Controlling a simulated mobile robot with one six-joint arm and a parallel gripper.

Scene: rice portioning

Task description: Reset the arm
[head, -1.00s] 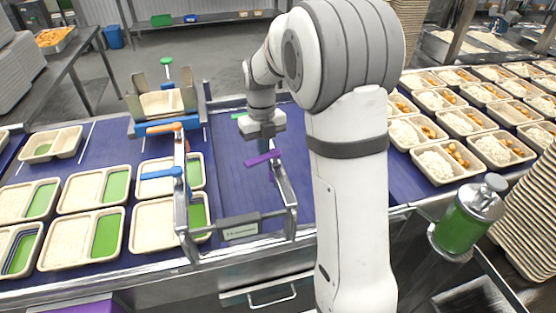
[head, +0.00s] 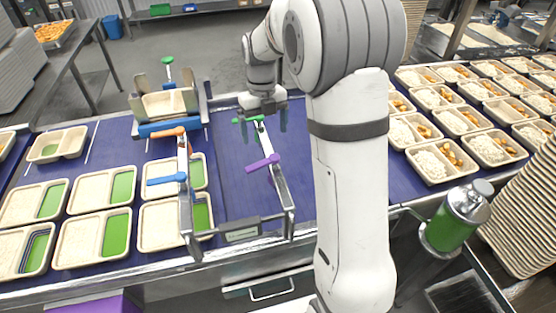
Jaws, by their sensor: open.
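My gripper (head: 263,120) is near the middle of the head view, over the blue work surface (head: 235,165). Its dark fingers point down and stand apart, with no held object visible between them. It is close to a metal rail that carries a green handle (head: 248,119) and a purple handle (head: 263,163). I cannot tell whether a finger touches the green handle. My white arm fills the centre right and hides part of the surface behind it.
Trays with green compartments (head: 100,237) stand at left. A metal frame with orange (head: 166,133) and blue handles (head: 166,179) stands beside them. Filled trays (head: 437,167) cover the right. A green canister (head: 452,226) and stacked trays (head: 522,235) are at front right.

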